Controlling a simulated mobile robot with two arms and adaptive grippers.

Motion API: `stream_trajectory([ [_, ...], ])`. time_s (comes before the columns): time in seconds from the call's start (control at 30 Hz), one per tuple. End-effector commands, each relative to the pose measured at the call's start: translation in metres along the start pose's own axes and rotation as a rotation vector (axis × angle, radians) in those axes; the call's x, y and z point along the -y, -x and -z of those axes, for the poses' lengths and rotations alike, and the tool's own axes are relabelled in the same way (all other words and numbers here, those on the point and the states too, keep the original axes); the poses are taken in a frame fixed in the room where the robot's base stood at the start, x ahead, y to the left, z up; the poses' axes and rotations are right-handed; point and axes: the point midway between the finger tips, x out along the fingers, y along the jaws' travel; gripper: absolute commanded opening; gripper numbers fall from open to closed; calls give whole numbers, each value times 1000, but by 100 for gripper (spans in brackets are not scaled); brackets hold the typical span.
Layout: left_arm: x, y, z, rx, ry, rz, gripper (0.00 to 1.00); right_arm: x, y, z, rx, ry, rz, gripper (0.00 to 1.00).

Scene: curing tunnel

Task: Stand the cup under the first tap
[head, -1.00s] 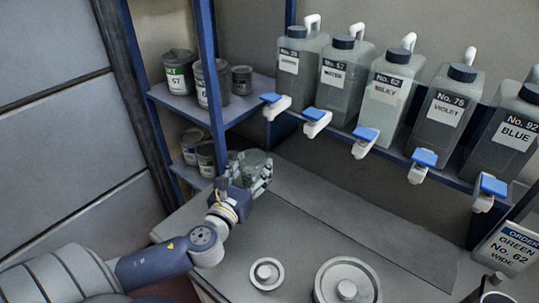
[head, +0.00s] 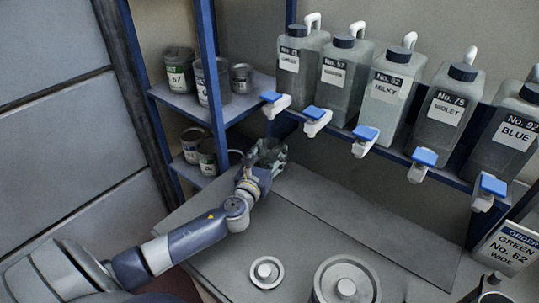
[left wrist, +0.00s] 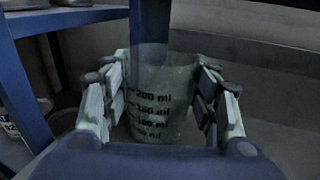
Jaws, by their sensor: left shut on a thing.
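The cup is a clear, greyish measuring cup with dark volume marks, upright in the left wrist view (left wrist: 160,105). My left gripper (left wrist: 165,100) is shut around its sides. In the head view, the cup (head: 267,150) is partly hidden by my left gripper (head: 264,163), at the back left of the bench. The first tap (head: 275,104), white with a blue lever, is the leftmost of the row. The cup shows below this tap in the picture; I cannot tell whether it is directly under the spout or touching the bench. My right gripper is not in view.
A blue shelf post (head: 208,75) and shelves with tins (head: 178,72) stand left of the cup. Several labelled bottles (head: 387,90) sit above the taps. The bench's middle (head: 320,225) is clear.

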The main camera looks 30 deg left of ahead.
Motion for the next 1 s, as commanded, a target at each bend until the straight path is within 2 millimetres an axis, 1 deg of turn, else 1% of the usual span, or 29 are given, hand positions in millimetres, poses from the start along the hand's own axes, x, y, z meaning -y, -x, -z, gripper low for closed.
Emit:
stream_trajectory([
  [0.23,0,0,0,1,0,0,36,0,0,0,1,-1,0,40],
  [0.37,0,0,5,0,0,0,36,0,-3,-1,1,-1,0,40],
  [0.4,0,0,4,0,0,0,61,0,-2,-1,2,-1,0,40],
  [0.47,0,0,4,0,0,0,75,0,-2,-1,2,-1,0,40],
  [0.8,0,0,3,0,0,0,75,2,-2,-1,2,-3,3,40],
  [0.9,0,0,-2,1,0,0,75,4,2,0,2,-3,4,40],
  [1.0,0,10,2,-2,-1,0,75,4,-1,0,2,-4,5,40],
])
